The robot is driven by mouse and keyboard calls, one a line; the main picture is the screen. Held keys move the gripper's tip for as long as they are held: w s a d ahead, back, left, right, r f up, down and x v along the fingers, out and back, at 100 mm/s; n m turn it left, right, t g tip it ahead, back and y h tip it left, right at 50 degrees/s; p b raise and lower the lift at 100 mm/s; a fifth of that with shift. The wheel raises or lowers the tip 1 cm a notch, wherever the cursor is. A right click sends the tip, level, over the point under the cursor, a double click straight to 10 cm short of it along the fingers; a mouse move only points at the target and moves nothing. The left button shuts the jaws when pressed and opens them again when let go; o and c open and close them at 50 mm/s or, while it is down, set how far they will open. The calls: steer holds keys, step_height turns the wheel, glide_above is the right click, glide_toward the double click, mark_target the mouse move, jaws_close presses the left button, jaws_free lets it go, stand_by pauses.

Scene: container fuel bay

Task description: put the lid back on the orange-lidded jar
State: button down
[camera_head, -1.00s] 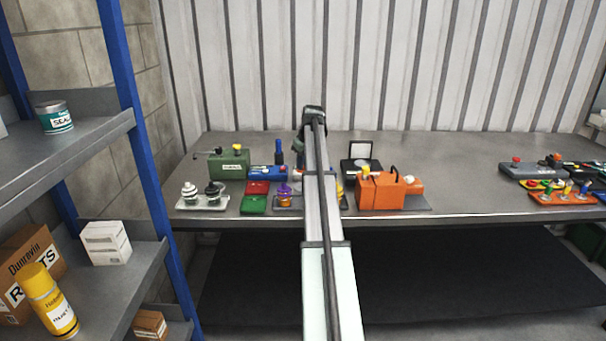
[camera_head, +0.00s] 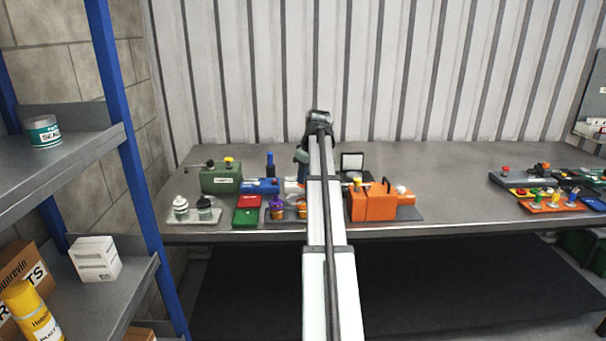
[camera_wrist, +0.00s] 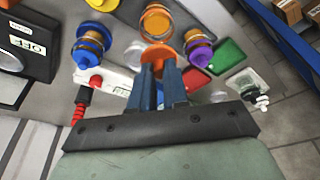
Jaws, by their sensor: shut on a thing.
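My gripper (camera_wrist: 160,78) is shut on the orange lid (camera_wrist: 158,53), held between its two blue fingers. In the wrist view, the glass jar with an orange rim (camera_wrist: 155,22) stands uncovered just beyond the lid. The lid appears beside the jar mouth, not over it; I cannot tell its height above the tray. A purple-lidded jar (camera_wrist: 199,55) stands to the right, and a blue-lidded jar (camera_wrist: 88,50) to the left. In the head view, my arm hides the gripper's tips and the lid.
A purple-lidded jar (camera_head: 277,206) shows left of my arm. An orange machine (camera_head: 372,205) stands close on its right, and a green box (camera_head: 221,179) and a blue device (camera_head: 260,186) on its left.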

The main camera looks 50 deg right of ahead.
steer(key=shift+f, duration=2.95)
steer(key=shift+f, duration=0.15)
steer(key=c, duration=0.6)
jaws_free()
steer(key=shift+o, duration=0.2)
steer(key=shift+r, duration=3.5)
